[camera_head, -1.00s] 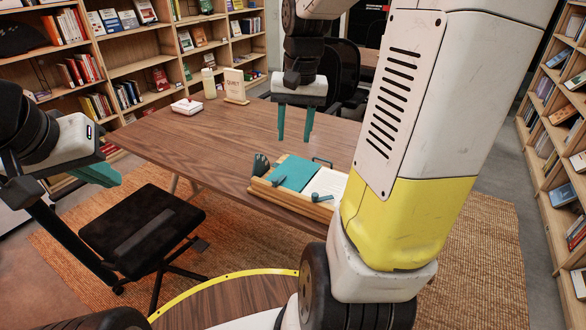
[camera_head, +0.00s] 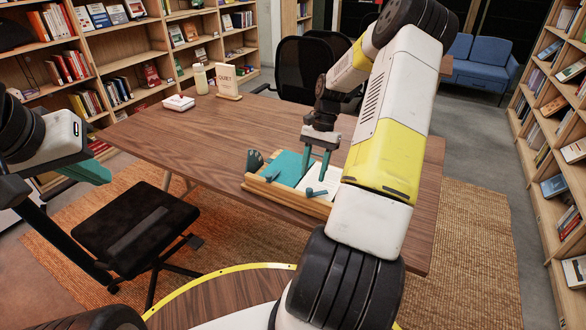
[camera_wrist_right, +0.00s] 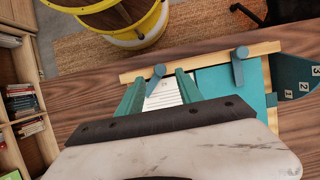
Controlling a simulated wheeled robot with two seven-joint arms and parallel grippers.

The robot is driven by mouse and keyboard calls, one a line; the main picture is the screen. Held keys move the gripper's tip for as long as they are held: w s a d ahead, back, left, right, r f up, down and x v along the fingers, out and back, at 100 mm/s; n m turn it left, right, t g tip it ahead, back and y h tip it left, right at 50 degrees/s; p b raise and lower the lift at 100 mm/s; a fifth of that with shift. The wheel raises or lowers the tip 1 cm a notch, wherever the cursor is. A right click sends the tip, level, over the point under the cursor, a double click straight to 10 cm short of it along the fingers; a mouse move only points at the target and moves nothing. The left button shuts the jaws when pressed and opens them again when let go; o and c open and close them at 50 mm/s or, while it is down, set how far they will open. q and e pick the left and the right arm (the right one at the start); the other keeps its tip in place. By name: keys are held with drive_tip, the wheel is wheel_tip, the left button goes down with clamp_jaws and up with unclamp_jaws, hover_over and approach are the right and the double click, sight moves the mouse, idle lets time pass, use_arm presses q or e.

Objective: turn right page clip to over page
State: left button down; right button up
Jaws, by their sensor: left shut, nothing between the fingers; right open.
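A wooden book rest (camera_head: 285,200) on the table holds a teal page (camera_head: 287,167) on the left and a white page (camera_head: 318,180) on the right. The right page clip (camera_head: 316,193), small and blue, is at the front rail beside the white page. In the right wrist view the clip (camera_wrist_right: 154,82) appears between my fingers, its arm slanting toward the white page (camera_wrist_right: 165,94); contact cannot be told. Another blue clip (camera_wrist_right: 239,68) lies over the teal side. My right gripper (camera_head: 315,174) is open, pointing down above the white page. My left gripper (camera_head: 88,172) is shut and empty, far left.
A teal numbered piece (camera_head: 254,161) stands at the rest's left end. A QUIET sign (camera_head: 227,80), a bottle (camera_head: 200,80) and a white box (camera_head: 179,102) stand at the table's far left. A black chair (camera_head: 140,225) is in front. The table's middle (camera_head: 200,130) is clear.

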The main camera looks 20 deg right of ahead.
sight(310, 189)
drive_tip(key=shift+x, duration=2.35)
drive_tip(key=shift+c, duration=0.4)
clamp_jaws()
